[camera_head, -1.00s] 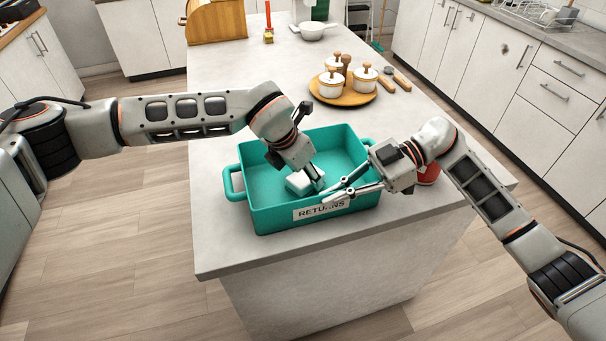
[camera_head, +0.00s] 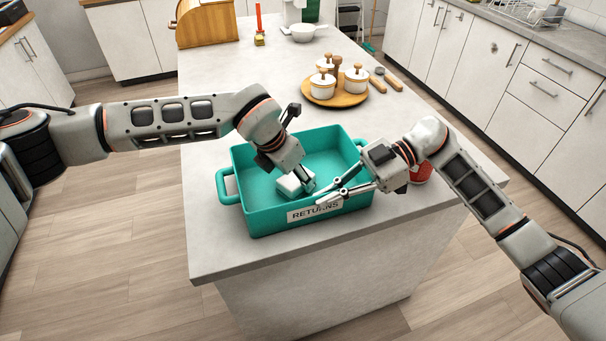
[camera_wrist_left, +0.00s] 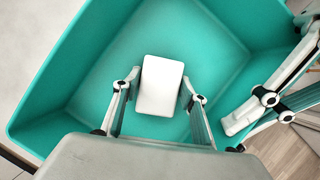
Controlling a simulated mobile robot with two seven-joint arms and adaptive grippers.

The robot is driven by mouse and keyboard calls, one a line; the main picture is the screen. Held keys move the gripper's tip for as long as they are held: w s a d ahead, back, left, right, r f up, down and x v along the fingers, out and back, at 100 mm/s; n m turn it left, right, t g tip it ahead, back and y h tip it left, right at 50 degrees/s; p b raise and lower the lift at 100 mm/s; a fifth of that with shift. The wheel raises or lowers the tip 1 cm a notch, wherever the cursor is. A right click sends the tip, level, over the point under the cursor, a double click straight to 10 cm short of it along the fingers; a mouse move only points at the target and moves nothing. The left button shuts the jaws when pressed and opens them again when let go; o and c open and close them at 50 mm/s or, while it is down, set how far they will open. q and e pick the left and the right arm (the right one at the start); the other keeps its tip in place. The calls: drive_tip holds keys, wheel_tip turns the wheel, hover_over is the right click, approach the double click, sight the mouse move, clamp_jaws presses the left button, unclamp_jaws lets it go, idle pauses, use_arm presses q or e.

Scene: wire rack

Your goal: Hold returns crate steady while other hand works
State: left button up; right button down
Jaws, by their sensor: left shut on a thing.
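The teal returns crate (camera_head: 262,215) stands on the counter with a RETURNS label on its front wall. Its inside wall shows in the left wrist view (camera_wrist_left: 100,70). A white block (camera_head: 291,185) is inside the crate. My left gripper (camera_head: 307,188) reaches down into the crate and is shut on this block; the left wrist view shows the block (camera_wrist_left: 160,85) between its fingers. My right gripper (camera_head: 322,200) is at the crate's front rim, by the label. Its fingers lie close to the wall, and whether they clamp the rim is unclear.
A red cup (camera_head: 421,172) stands right of the crate, partly behind my right gripper. A round wooden board (camera_head: 350,100) with white lidded pots (camera_head: 322,86) is farther back. The counter (camera_head: 230,110) is clear left of the board and along the crate's front.

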use_arm(q)
drive_tip(key=shift+a+r, duration=0.1)
wheel_tip(320, 180, up, 11)
idle(1.0)
use_arm(e)
drive_tip(key=c, duration=2.2)
unclamp_jaws()
